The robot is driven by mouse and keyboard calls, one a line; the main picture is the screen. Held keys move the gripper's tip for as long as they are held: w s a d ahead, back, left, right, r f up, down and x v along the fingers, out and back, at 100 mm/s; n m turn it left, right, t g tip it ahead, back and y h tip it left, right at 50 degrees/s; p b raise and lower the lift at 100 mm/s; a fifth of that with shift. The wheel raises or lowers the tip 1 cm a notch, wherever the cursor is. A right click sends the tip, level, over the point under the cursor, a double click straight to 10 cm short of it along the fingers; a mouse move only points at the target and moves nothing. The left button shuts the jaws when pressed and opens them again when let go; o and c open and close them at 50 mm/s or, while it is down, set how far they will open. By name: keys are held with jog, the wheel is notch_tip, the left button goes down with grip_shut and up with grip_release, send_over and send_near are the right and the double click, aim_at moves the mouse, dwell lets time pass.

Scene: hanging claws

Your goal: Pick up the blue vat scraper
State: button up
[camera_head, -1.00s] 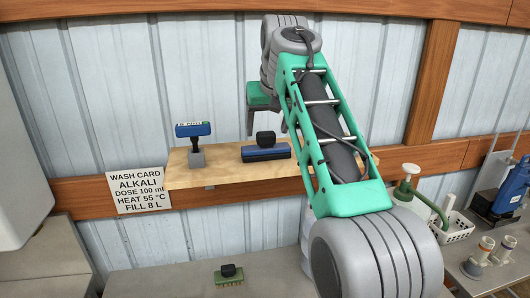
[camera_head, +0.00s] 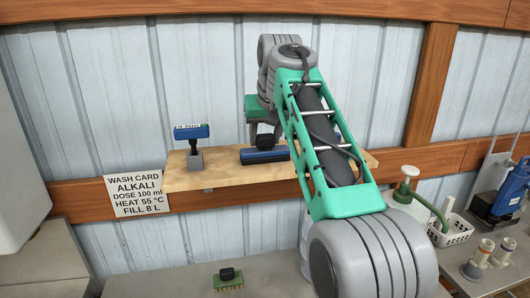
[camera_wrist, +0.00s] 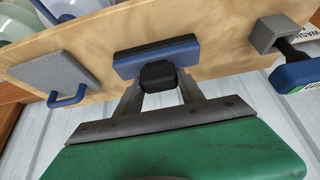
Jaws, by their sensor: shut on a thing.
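The blue vat scraper (camera_head: 265,155) is a long blue block with a black knob on top. It rests on the wooden shelf (camera_head: 225,176). In the wrist view the blue body (camera_wrist: 158,58) lies beyond the black knob, against the board. My gripper (camera_wrist: 158,80) is shut on the knob, one finger on each side. In the head view my gripper (camera_head: 264,136) is over the scraper, and my arm hides part of the shelf to the right.
A blue-headed tool on a grey block (camera_head: 194,150) stands left on the shelf. A grey plate with a blue handle (camera_wrist: 60,80) is on the other side. A green brush (camera_head: 228,280) lies on the bench below. A wash card (camera_head: 138,192) hangs beside the shelf.

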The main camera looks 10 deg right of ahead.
aim_at(265, 135)
grip_shut()
jog(key=shift+r, duration=0.15)
jog(key=shift+r, duration=0.3)
notch_tip(265, 135, up, 3)
jog(key=shift+s+r+p, duration=0.15)
jog(key=shift+r+p, duration=0.05)
jog(key=shift+p, duration=0.65)
jog(key=s+r+b, duration=0.1)
jog(key=s+r, duration=0.3)
jog(key=s, duration=0.3)
jog(key=s+a+r+b, duration=0.1)
jog(key=s+r, duration=0.3)
jog(key=s, duration=0.2)
jog(key=shift+s+r, duration=0.35)
